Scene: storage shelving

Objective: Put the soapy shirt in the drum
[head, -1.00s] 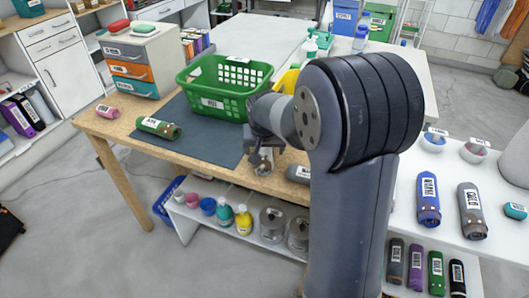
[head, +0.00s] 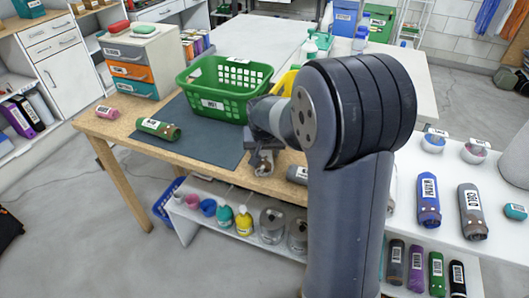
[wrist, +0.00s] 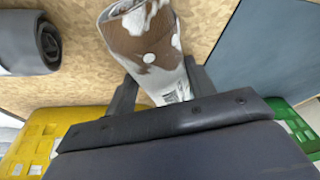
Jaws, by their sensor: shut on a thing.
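The soapy shirt (wrist: 145,40) is a brown roll with white foam patches. In the wrist view it sits between the two fingers of my gripper (wrist: 162,86), which is shut on it. In the head view the shirt (head: 262,164) is small and partly covered by my arm, at the wooden table's front edge, right of the dark mat. I cannot tell whether it still touches the table. I cannot make out a drum in either view.
A green basket (head: 213,104) stands on the dark mat (head: 200,137), with a yellow basket (head: 286,84) behind my arm. A grey roll (wrist: 28,42) lies left of the shirt in the wrist view. A green roll (head: 158,128) lies on the table's left. A white shelf with bottles is below.

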